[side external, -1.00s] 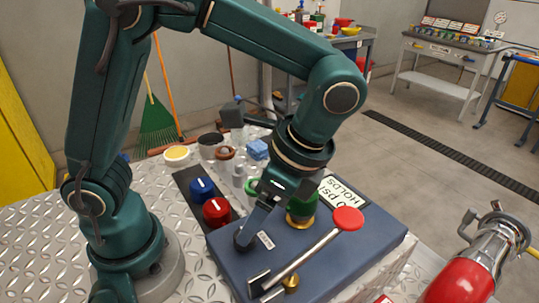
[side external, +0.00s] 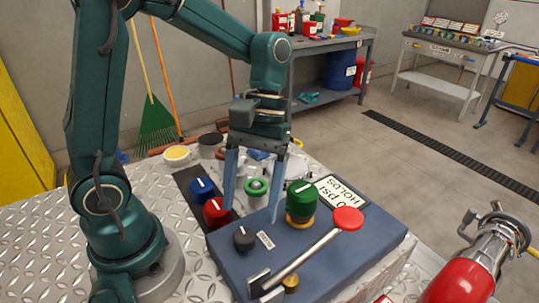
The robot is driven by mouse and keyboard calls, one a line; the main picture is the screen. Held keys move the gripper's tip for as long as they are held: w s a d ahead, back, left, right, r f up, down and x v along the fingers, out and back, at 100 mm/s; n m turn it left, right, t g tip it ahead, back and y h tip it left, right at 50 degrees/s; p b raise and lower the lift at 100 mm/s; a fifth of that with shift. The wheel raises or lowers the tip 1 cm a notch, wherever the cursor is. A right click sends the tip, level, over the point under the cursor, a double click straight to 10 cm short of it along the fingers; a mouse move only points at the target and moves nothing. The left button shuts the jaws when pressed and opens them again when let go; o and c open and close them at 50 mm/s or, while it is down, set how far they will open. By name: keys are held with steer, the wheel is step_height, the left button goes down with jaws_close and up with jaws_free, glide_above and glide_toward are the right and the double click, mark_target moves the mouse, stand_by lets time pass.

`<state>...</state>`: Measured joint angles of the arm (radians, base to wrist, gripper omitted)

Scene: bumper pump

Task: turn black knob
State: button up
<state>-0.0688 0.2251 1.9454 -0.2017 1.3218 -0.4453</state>
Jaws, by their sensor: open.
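The black knob (side external: 244,239) stands on the blue-grey panel box (side external: 330,270), near its left edge, with a small white label just right of it. It is small and round, with a pale mark on top. My gripper (side external: 251,212) is open and empty, pointing down. Its two blue fingers are wide apart. The left finger's tip overlaps the red knob in the picture, and the right tip hangs between the black knob and the green knob. The gripper appears above and behind the black knob, and I see no contact.
The green knob (side external: 302,200) and a lever with a red round end (side external: 348,218) stand on the same box. The red knob (side external: 216,211) and blue knob (side external: 201,189) sit on a dark strip to the left. A red cylinder (side external: 467,277) is at the lower right.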

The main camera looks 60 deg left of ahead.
mark_target(245, 234)
steer(key=shift+x, duration=2.5)
steer(key=shift+a, duration=0.2)
jaws_close()
